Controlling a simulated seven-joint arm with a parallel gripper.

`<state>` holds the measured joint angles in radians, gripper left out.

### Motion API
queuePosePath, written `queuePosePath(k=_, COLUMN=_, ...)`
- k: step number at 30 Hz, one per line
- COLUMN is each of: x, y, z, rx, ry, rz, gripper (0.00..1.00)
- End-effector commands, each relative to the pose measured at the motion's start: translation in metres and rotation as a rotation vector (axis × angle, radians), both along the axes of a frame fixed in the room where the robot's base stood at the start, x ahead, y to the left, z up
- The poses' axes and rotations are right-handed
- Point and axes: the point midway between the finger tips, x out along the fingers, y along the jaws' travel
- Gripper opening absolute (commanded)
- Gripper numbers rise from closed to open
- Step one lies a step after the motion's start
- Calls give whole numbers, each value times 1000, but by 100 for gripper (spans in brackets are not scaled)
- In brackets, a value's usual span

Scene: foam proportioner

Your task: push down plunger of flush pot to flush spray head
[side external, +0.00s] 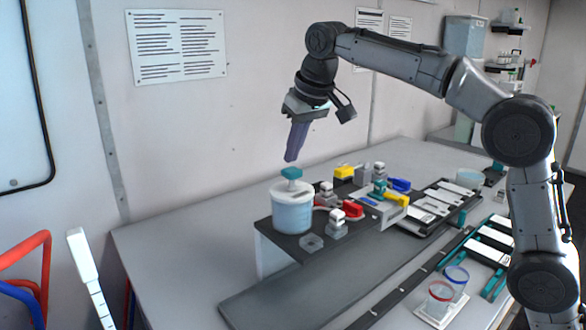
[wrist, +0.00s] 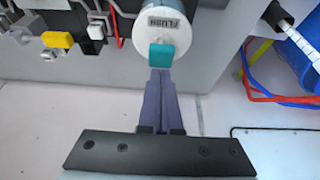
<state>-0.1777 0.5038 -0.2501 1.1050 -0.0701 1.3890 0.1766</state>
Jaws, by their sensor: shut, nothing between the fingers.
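The flush pot (side external: 292,209) is a white and pale blue cylinder standing on the left end of the dark raised platform. Its plunger has a teal cap (side external: 291,173) standing up above the lid. In the wrist view the pot's white lid (wrist: 165,20) bears the word FLUSH, and the teal cap (wrist: 162,56) is in front of it. My gripper (side external: 290,160) is shut and empty, pointing down with its tips just above the teal cap. In the wrist view the closed fingertips (wrist: 160,72) appear just below the cap; contact cannot be told. The spray head cannot be made out.
Valves with red (side external: 353,210), yellow (side external: 345,172) and blue (side external: 400,185) handles stand right of the pot. The space above the pot is otherwise clear.

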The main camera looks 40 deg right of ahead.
Motion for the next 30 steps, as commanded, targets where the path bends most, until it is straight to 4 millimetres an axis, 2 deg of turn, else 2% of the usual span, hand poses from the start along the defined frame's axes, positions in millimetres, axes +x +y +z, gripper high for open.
queuePosePath(k=8, x=0, y=0, z=-2, rx=0, ry=0, rz=0, gripper=0)
queuePosePath(k=30, x=0, y=0, z=-30, rx=-1, ry=4, rz=0, gripper=0)
